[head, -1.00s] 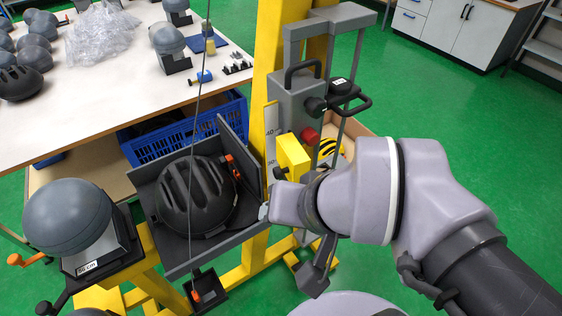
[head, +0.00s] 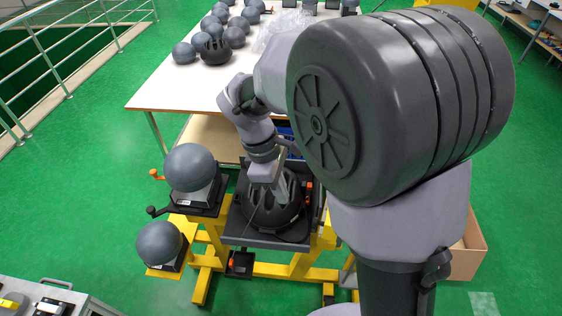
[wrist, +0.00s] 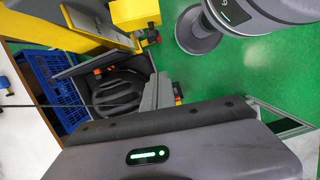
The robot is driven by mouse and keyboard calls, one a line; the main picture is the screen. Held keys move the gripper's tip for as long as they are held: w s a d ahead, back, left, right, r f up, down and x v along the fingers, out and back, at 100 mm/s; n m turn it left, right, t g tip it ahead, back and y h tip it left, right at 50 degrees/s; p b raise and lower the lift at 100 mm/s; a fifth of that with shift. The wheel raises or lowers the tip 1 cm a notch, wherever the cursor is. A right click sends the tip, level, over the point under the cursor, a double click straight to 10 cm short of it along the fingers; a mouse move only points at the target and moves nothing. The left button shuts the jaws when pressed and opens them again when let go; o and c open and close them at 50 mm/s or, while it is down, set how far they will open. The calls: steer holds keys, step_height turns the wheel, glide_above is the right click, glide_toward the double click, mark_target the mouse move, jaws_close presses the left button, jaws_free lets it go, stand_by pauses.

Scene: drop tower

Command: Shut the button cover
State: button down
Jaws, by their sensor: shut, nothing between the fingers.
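I cannot make out the button cover or its button now. In the head view my own arm covers the part of the tower where the grey control box stood. In the wrist view a yellow block (wrist: 133,13) with a black knob shows at the top; I cannot tell whether it is the cover. My gripper (head: 274,190) is shut and empty. In the head view it points down over the black helmet (head: 262,212) in the drop tray; I cannot tell whether it touches it. The helmet also shows in the wrist view (wrist: 104,97).
Grey headforms (head: 190,167) (head: 159,245) stand left of the tray on the yellow frame (head: 272,270). A white table (head: 170,85) with more headforms and a blue crate (wrist: 52,85) lie beyond. Green floor is free at the left.

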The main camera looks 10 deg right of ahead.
steer(key=s+d+f+b, duration=0.2)
steer(key=d+f, duration=0.3)
steer(key=f, duration=0.3)
steer(key=shift+s+d+b, duration=0.2)
steer(key=shift+b, duration=0.15)
steer(key=shift+s, duration=0.15)
